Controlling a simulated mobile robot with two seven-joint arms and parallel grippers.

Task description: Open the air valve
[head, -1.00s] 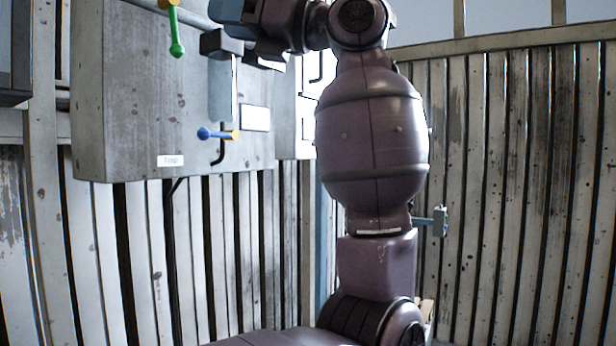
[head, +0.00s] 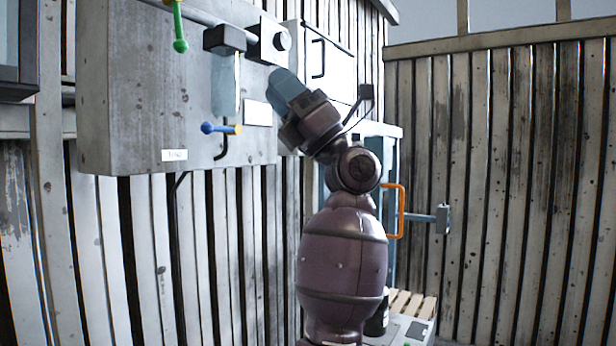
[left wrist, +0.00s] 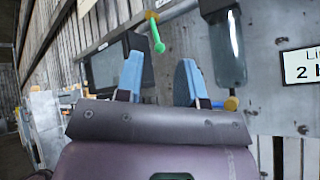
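Two levers are on the grey panel (head: 130,90); I cannot tell which is the air valve. The green lever (head: 179,32) hangs down at the top; it also shows in the left wrist view (left wrist: 156,36). The blue-tipped lever (head: 211,128) lies level from an orange pivot, below a clear bowl (head: 225,85). In the left wrist view the orange pivot (left wrist: 231,103) sits beside my right-hand finger, which partly hides the lever. My left gripper (head: 283,88) is right of both levers, its blue fingers apart and empty (left wrist: 160,80). My right gripper is not in view.
A round gauge or knob (head: 282,40) and a white sign (head: 257,113) are near my left gripper. A white cabinet (head: 328,65) stands behind it. An orange handle (head: 401,212) and a wooden slatted surface (head: 410,303) are right of my arm.

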